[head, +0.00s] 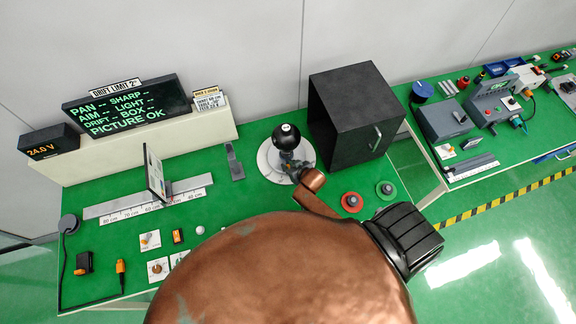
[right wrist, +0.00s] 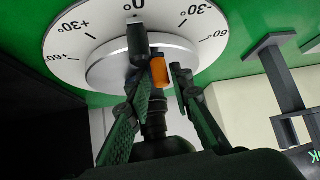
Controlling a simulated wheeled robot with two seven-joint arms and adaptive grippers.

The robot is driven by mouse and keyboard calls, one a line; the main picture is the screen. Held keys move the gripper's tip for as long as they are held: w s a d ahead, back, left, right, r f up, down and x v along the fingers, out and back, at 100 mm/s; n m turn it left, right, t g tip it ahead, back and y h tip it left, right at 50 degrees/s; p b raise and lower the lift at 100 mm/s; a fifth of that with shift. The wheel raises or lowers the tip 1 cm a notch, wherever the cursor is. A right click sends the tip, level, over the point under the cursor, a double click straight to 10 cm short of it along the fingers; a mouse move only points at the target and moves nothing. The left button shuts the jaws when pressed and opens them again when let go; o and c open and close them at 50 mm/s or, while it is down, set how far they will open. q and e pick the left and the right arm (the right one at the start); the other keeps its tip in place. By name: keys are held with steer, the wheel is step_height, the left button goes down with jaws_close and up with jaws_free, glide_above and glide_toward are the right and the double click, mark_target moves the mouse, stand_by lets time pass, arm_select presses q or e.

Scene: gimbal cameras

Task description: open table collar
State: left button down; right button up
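In the right wrist view a round white dial plate (right wrist: 75,40) with degree marks carries a grey turntable disc (right wrist: 110,72). A dark pointer piece (right wrist: 137,40) lies near the 0 mark, and an orange tab (right wrist: 160,72) sits beside it on the dark stem. I take the collar to be here; its clamp state is unclear. My right gripper (right wrist: 158,90) is open, its fingers on either side of the stem and tab; contact is unclear. In the head view the dial plate (head: 268,160) bears a black ball-shaped head (head: 286,137), with my right gripper (head: 290,166) low in front. My left gripper is not in view.
A black open box (head: 352,115) stands close right of the dial. A card stand (head: 154,172) on a ruler (head: 110,212) is left. My copper arm hides much of the front.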

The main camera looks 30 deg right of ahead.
steer(key=shift+o, duration=0.9)
steer(key=shift+a, duration=0.1)
steer(key=v, duration=1.2)
